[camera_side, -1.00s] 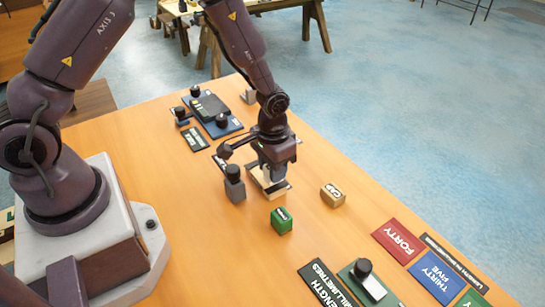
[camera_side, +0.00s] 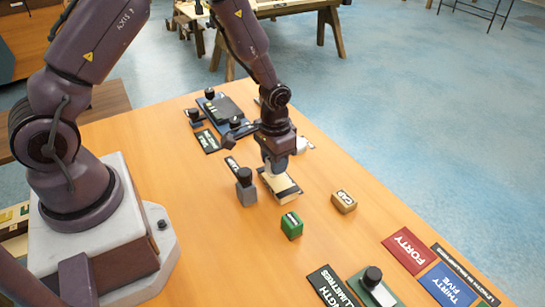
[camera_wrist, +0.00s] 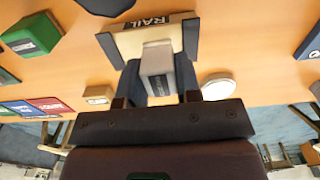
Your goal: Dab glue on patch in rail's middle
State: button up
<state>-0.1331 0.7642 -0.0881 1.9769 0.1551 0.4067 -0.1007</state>
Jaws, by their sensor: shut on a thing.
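The cream rail (camera_side: 283,187), with a black label strip, lies on the table under my gripper. In the wrist view the rail (camera_wrist: 128,42) shows its RAIL label at the top edge. My gripper (camera_side: 277,165) points down and is shut on a grey block-like applicator (camera_wrist: 158,72) with a dark lettered face. The applicator's end is over the rail's middle and hides that part. I cannot tell whether it touches the rail, and no glue patch is visible.
A grey block with a black knob (camera_side: 245,188) stands close left of the rail. A green block (camera_side: 292,225) and a tan CAP block (camera_side: 343,202) are in front and to the right. A white round piece (camera_wrist: 218,86) lies near the rail. Red (camera_side: 408,249) and blue (camera_side: 446,283) plates lie farther right.

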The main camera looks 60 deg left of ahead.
jog(key=shift+d, duration=2)
jog(key=shift+d+r, duration=0.15)
jog(key=shift+r, duration=0.1)
jog(key=shift+f, duration=0.15)
notch_tip(320, 180, up, 6)
